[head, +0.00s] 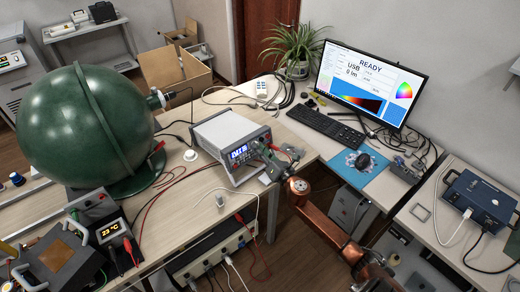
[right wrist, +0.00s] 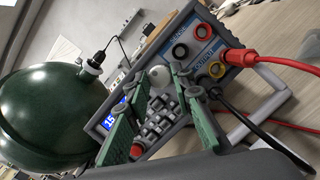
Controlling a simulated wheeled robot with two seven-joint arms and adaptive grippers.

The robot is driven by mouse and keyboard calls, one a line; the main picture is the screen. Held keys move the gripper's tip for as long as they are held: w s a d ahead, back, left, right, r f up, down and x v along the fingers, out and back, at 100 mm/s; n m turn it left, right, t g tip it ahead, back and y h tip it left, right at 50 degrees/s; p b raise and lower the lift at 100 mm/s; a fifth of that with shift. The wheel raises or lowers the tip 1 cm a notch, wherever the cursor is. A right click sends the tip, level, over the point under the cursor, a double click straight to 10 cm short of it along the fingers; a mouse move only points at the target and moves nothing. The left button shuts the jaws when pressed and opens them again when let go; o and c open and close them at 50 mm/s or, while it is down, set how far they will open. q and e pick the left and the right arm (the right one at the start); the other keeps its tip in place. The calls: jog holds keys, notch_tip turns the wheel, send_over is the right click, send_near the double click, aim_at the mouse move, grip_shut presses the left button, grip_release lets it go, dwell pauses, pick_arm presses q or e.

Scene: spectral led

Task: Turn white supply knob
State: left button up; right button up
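The white supply (head: 228,133) stands on the desk in the middle of the head view, its lit blue display and buttons facing right and front. In the right wrist view its panel is tilted, and a pale round knob (right wrist: 159,76) sits on it. My right gripper (head: 268,162) is at the right part of this panel. In the right wrist view its two green-padded fingers (right wrist: 155,90) are apart, with the knob between their tips. I cannot tell whether they touch it. My left gripper is not in view.
Red and black leads plug into the panel (right wrist: 209,53) right of the knob in the wrist view. A large green sphere (head: 85,125) stands to the left. A monitor (head: 370,82), keyboard (head: 326,125) and mouse are behind right. Loose cables cross the desk front.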

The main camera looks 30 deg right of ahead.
grip_shut()
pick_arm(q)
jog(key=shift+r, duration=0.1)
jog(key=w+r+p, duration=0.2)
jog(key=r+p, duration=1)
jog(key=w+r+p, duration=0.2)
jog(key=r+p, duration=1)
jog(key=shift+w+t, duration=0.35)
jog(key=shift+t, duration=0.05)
pick_arm(e)
jog(key=shift+r+m+g+h, duration=0.15)
jog(key=shift+m+g, duration=0.6)
jog(key=shift+m, duration=2.65)
jog(key=shift+r+m+g+h, duration=0.15)
jog(key=shift+m+g, duration=0.55)
jog(key=shift+m, duration=2.7)
jog(key=shift+r+m+g+h, duration=0.15)
jog(key=shift+m+g, duration=0.6)
jog(key=shift+m, duration=2.65)
jog(key=shift+f, duration=0.1)
